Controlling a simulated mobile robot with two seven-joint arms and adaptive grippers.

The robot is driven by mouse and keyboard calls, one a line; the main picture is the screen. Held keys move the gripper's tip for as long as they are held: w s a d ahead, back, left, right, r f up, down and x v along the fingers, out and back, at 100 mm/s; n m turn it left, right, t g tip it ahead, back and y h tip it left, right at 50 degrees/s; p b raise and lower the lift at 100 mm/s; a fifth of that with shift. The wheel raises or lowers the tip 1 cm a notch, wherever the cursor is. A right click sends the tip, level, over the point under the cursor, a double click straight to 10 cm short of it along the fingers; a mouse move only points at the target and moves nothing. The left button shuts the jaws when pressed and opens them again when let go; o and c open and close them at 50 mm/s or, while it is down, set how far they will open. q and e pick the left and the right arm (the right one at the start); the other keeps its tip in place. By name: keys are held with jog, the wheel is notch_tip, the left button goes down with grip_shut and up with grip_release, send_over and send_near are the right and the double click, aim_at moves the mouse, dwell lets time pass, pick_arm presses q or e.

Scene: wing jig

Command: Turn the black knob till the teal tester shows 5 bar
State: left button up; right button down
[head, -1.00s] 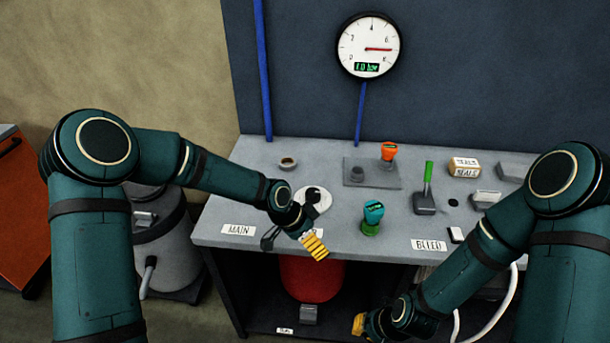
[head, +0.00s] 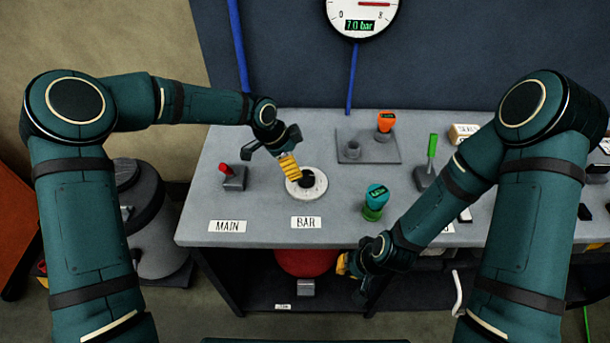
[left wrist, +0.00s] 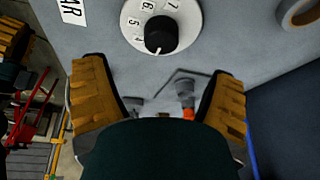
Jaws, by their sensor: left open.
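The black knob (head: 308,180) sits on a round white dial (head: 293,190) behind the BAR label. In the left wrist view the knob (left wrist: 160,33) is beyond my fingertips, on the dial (left wrist: 190,15) with printed numbers; its exact setting is unclear. My left gripper (head: 288,164) is open and empty, its yellow fingers close to the knob but not around it. The teal tester (head: 376,196) stands upright on a green base to the right; its small display is too small to read. My right gripper (head: 345,265) is low at the bench's front edge; its jaw state is unclear.
The wall gauge (head: 361,10) reads 7.0 bar. A red lever (head: 226,168) stands behind the MAIN label (head: 228,226). An orange-topped tester (head: 386,121) stands on a grey plate (head: 350,135). A green-handled lever (head: 432,147) is at the right. Bare bench lies between dial and tester.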

aim_at(305, 176)
pick_arm(q)
jog(key=x, duration=0.9)
jog(key=shift+w+f, duration=0.1)
jog(key=shift+a, duration=0.1)
jog(key=c, duration=1.2)
